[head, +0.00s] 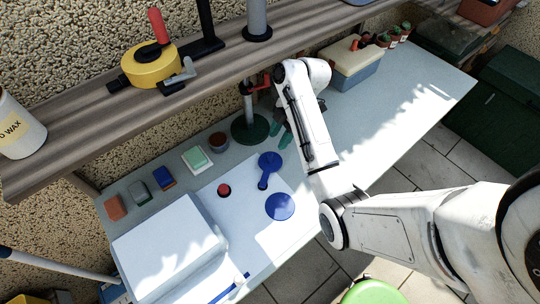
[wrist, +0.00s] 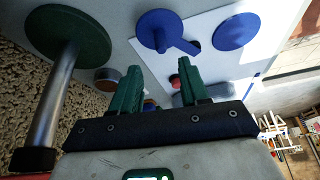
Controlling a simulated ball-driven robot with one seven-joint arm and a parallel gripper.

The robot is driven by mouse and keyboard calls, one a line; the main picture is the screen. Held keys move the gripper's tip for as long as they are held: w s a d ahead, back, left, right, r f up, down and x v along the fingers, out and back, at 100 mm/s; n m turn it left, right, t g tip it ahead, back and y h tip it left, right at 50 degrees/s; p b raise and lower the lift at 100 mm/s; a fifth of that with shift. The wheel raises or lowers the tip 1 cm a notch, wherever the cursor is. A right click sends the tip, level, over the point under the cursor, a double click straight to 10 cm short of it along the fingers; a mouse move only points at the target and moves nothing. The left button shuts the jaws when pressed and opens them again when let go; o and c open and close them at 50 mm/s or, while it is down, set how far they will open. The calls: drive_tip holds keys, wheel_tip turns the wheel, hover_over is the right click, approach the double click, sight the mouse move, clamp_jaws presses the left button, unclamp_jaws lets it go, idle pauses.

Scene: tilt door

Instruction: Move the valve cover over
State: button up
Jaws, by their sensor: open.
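A blue disc with a short blue arm (head: 269,161) lies on a white panel (head: 240,205) on the bench; I take it as the valve cover. It also shows in the wrist view (wrist: 160,30), beyond my fingers. A separate plain blue disc (head: 280,207) is nearer on the panel, and shows at the wrist view's upper right (wrist: 241,31). My gripper (head: 281,131) is at the bench's back, behind the cover and apart from it. In the wrist view its two green fingers (wrist: 160,88) are spread, with nothing between them.
A metal post on a round green base (head: 249,131) stands close left of my gripper. A red button (head: 224,190) is on the panel, and a white box (head: 170,245) at the front left. Small blocks and a brown pot (head: 219,141) line the back.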

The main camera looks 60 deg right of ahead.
sight(271, 154)
drive_tip(key=x, duration=0.8)
drive_tip(key=shift+a+f, duration=0.2)
drive_tip(key=shift+f, duration=0.15)
drive_tip(key=shift+c, duration=0.3)
clamp_jaws()
